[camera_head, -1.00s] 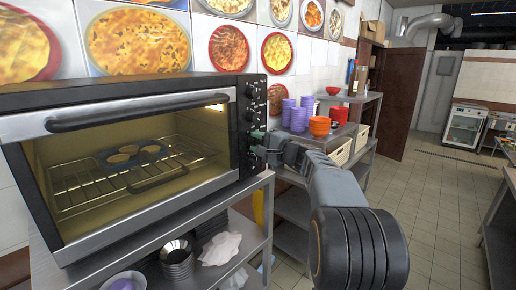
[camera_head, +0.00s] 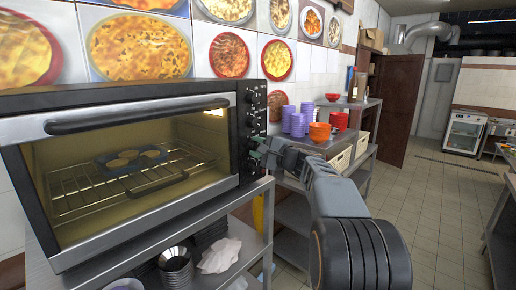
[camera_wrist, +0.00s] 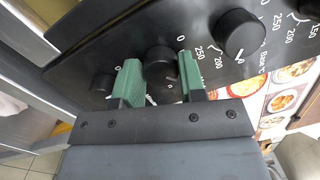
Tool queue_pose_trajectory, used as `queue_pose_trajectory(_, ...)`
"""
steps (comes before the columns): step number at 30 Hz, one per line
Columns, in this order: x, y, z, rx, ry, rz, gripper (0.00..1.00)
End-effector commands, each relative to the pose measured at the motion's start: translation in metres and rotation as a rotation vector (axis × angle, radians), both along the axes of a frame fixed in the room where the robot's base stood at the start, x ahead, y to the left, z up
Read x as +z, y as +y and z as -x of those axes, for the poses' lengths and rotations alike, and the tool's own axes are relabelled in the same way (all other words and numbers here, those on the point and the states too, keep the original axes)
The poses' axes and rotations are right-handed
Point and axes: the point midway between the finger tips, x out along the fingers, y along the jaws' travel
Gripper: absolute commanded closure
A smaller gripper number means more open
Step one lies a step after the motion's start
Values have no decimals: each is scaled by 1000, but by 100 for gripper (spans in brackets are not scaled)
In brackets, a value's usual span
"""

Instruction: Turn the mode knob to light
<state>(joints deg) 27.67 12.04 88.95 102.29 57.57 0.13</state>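The toaster oven (camera_head: 130,165) stands at the left in the head view, with a column of black knobs on its right-hand panel. My gripper (camera_head: 262,150) is at the lower knobs there. In the wrist view its green fingers (camera_wrist: 161,80) stand on either side of the middle visible knob (camera_wrist: 162,68) and appear to touch its sides. Another knob (camera_wrist: 103,85) is to its left and a larger one (camera_wrist: 240,35) to its right, near the numbers 250 and 200. The pointer of the middle knob is hard to read, and I cannot read which knob is marked as mode.
The oven sits on a steel shelf (camera_head: 262,190) with metal bowls (camera_head: 175,262) below. Purple cups (camera_head: 297,122) and orange bowls (camera_head: 320,132) stand on a counter behind my gripper. Tiled floor (camera_head: 435,210) is free to the right.

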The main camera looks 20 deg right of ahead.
Motion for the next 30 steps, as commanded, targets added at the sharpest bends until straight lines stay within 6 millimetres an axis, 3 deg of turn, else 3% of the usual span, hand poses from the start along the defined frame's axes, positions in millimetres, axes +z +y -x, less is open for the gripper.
queue_pose_trajectory(7, 0, 0, 0, 0, 0, 0, 38)
queue_pose_trajectory(17, -1, -2, 4, 0, -1, 0, 38)
queue_pose_trajectory(20, -3, -9, 14, -4, -2, 1, 38)
queue_pose_trajectory(30, -9, -41, 75, -5, -2, 3, 38)
